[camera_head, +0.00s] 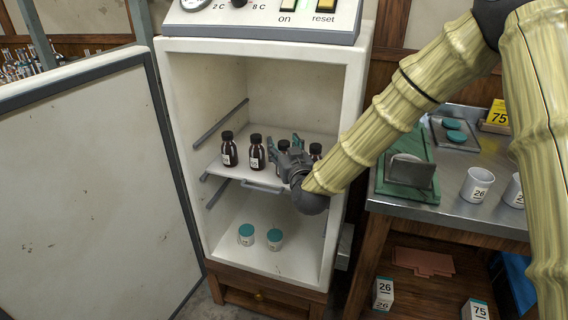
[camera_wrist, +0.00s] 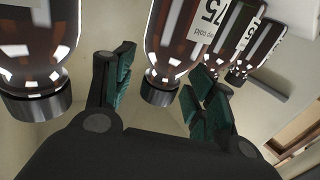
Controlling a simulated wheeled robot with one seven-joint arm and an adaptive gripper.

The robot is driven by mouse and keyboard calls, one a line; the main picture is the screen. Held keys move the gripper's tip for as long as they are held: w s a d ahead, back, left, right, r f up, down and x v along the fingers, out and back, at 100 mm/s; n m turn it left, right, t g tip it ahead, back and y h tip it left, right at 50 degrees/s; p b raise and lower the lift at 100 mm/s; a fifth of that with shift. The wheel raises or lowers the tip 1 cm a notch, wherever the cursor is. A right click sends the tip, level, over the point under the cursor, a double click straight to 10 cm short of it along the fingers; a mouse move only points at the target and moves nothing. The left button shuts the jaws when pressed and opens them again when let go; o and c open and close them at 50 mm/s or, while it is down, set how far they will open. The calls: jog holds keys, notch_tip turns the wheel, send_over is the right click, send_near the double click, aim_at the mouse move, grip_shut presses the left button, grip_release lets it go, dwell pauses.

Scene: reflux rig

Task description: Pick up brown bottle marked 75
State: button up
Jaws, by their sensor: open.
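Several brown bottles with black caps stand upright on the upper shelf (camera_head: 235,171) of the open white cabinet. In the head view two stand at the left, one brown bottle (camera_head: 229,152) and a second brown bottle (camera_head: 257,153); another brown bottle (camera_head: 315,152) is partly behind my arm. My gripper (camera_head: 285,144) is at the shelf, open, with one more bottle partly hidden behind it. In the wrist view, seen upside down, a brown bottle (camera_wrist: 168,50) marked 75 stands between and beyond my open green-padded fingers (camera_wrist: 163,76). Contact is not visible.
In the wrist view a large bottle (camera_wrist: 40,45) is close on the left, and a bottle marked 75 (camera_wrist: 243,62) is at the right. Two teal-capped jars (camera_head: 246,235) stand on the cabinet floor. The cabinet door (camera_head: 90,190) is open left; a metal bench (camera_head: 455,205) is right.

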grip_shut()
dwell(0.3)
